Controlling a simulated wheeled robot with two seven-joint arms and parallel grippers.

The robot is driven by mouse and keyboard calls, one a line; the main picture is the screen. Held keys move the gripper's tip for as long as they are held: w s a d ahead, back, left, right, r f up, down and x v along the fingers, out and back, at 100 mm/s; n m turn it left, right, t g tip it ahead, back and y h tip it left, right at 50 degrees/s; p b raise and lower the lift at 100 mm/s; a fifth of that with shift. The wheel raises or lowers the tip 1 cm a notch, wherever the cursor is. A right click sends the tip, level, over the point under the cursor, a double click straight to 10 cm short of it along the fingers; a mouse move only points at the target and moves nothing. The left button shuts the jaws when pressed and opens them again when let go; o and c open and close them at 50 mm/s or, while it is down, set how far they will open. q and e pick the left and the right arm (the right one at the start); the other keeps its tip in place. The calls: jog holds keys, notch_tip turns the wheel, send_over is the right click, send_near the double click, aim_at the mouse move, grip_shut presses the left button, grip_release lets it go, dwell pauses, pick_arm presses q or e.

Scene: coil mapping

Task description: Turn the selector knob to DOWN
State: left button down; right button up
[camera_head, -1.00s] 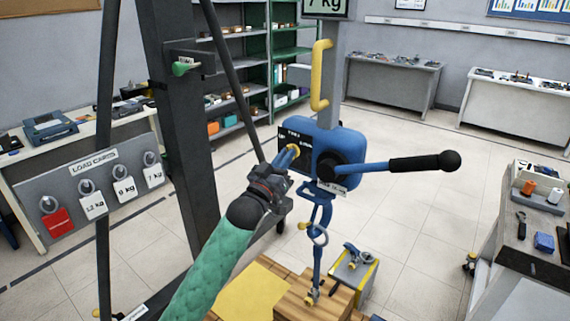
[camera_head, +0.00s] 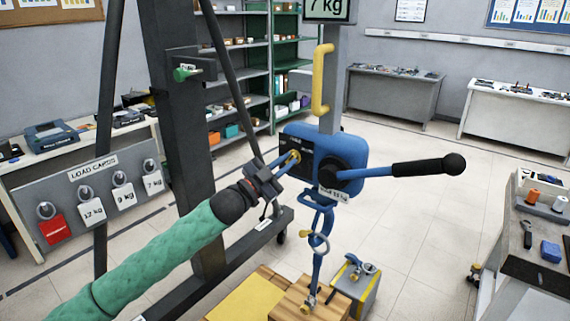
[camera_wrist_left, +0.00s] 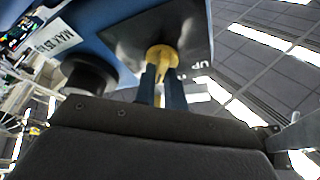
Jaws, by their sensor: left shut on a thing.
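The blue hoist body (camera_head: 348,147) hangs on a grey post in the middle of the head view. A small yellow selector knob (camera_head: 296,155) sits on the dark plate on its left side. In the left wrist view the knob (camera_wrist_left: 163,55) has "UP" lettering (camera_wrist_left: 200,70) beside it. My left gripper (camera_head: 288,159) reaches in from the left with its blue fingers shut on the knob. In the wrist view its fingers (camera_wrist_left: 163,80) are around the knob's front part, hiding some of it. My right gripper is not in view.
A black-handled lever (camera_head: 425,165) sticks out right of the hoist. A chain and hook hang below it over a wooden crate (camera_head: 296,296). A grey load-card board (camera_head: 95,185) and a dark upright (camera_head: 180,120) stand at left. A cluttered workbench (camera_head: 540,245) stands at right.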

pick_arm(q)
jog(key=shift+m+g, duration=0.4)
jog(key=shift+m, duration=0.2)
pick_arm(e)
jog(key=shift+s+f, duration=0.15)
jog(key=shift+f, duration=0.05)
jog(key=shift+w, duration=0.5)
